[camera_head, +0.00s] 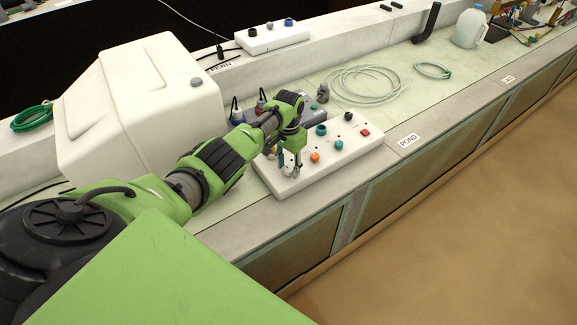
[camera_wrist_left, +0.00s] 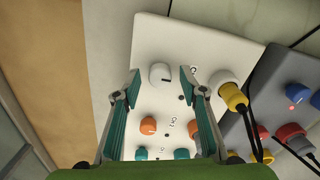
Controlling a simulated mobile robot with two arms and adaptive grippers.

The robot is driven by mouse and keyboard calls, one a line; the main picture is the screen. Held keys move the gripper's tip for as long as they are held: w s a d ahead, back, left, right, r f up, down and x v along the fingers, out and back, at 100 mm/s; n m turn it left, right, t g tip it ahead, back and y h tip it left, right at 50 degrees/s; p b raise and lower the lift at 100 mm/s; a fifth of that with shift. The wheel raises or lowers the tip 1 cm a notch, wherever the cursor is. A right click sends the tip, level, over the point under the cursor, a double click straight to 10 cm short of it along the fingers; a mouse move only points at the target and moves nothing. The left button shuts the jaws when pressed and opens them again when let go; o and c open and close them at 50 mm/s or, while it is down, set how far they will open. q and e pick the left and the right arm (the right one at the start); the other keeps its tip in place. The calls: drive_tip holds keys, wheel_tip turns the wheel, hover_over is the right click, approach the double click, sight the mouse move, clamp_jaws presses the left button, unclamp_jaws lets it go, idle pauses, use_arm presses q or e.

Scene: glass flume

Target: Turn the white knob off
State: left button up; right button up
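The white knob (camera_wrist_left: 160,73) is on a white control box (camera_wrist_left: 205,38), seen in the left wrist view with a dark mark on its face. My left gripper (camera_wrist_left: 161,77) is open, with one teal-padded finger on each side of the knob and gaps to both. I cannot tell whether the fingertips are at the knob's height. In the head view my left gripper (camera_head: 291,166) points down over the left end of the control box (camera_head: 281,187). The white knob cannot be made out there. My right gripper is not in view.
The box also carries an orange knob (camera_head: 315,157), teal knobs (camera_head: 321,130), a black knob (camera_head: 348,116) and a red switch (camera_head: 365,132). A grey box (camera_wrist_left: 293,75) with coloured plugs and cables stands close beside it. A coiled hose (camera_head: 367,85) lies farther along the bench.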

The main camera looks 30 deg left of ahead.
sight(289, 169)
use_arm(q)
wheel_tip(289, 169, up, 12)
idle(0.8)
idle(0.3)
